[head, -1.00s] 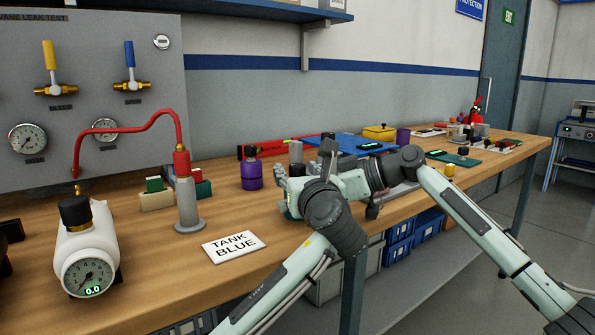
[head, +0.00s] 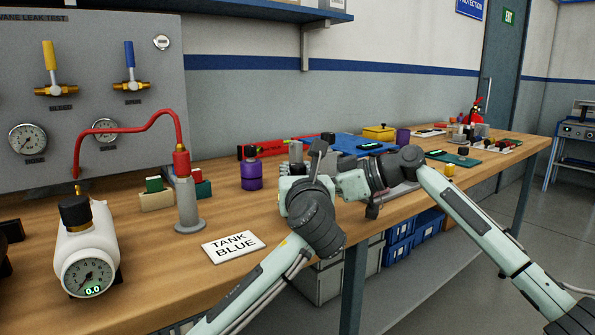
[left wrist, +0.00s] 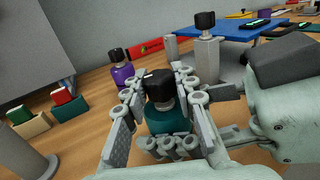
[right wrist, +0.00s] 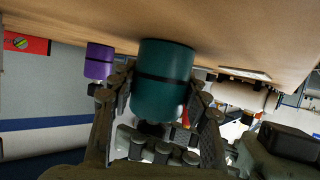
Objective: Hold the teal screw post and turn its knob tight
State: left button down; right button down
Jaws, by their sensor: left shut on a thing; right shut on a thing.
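The teal screw post (left wrist: 167,122) stands upright in the left wrist view, its black knob (left wrist: 158,88) on top above a pale collar. My left gripper (left wrist: 162,98) has its fingers on both sides of the teal body and is shut on it. In the right wrist view, which is upside down, the teal body hangs between the fingers of my right gripper (right wrist: 163,92). In the head view my left gripper (head: 312,165) and arms hide the post.
A purple post (head: 251,171) stands close by to the left. A "TANK BLUE" card (head: 234,247), a grey stand with a red hose (head: 187,200) and a white gauge tank (head: 88,250) are further left. A grey post with a black knob (left wrist: 207,55) stands behind.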

pick_arm(q)
jog(key=shift+a+m+h, duration=0.1)
jog(key=shift+m+h, duration=0.8)
jog(key=shift+h, duration=0.5)
jog(key=c, duration=1.2)
grip_release()
jog(key=s, duration=1.2)
jog(key=shift+a, duration=0.3)
